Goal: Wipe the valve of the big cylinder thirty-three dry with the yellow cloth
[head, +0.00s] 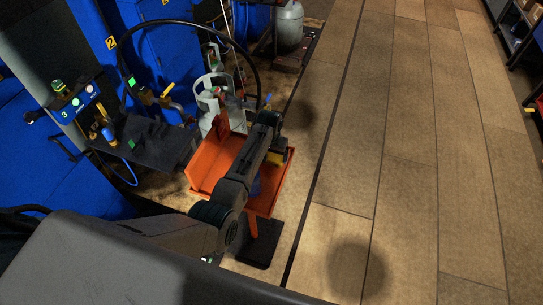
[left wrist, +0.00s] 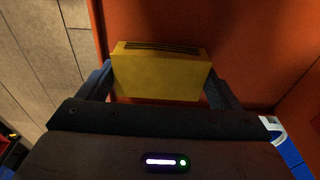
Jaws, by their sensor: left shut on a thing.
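My left gripper (head: 274,157) has its blue fingers shut on a yellow block-shaped thing with dark slits along its top edge, seen in the left wrist view (left wrist: 160,72). It looks like the folded yellow cloth, held above an orange tray (head: 203,176). A pale cylinder with a white collar (head: 207,100) stands just behind the tray, partly hidden by my arm. A larger grey cylinder (head: 289,25) stands farther back on a dark scale. I cannot read a number on either, so I cannot tell which is thirty-three. My right gripper is out of view.
A black hose (head: 180,22) arches over the station beside blue cabinets (head: 156,45). A dark shelf (head: 150,140) with a black cloth-like thing lies left of the tray. The wooden floor (head: 400,150) at right is clear.

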